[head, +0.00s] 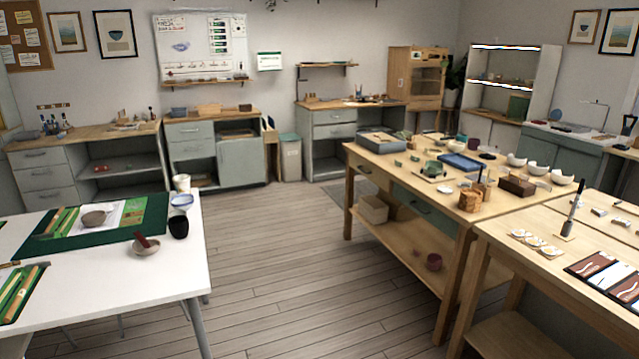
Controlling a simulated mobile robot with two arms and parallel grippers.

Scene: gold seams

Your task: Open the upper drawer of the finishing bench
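Several benches with drawers stand along the back, and I cannot tell which is the finishing bench. The bench at the back right (376,114) has a wooden top and two grey drawers, an upper drawer (334,117) and a lower drawer (334,131), above an open space. The middle bench (240,116) has a stack of grey drawers (190,132) on its left. The left bench (96,130) also has a stack of grey drawers (42,158). These drawers look shut. Neither of my grippers is in view.
A white table (100,285) with a green mat fills the left front. A long wooden table (400,165) with bowls and trays stands right of centre, and another wooden table (500,238) stands at the right front. The wooden floor (270,230) between them is clear.

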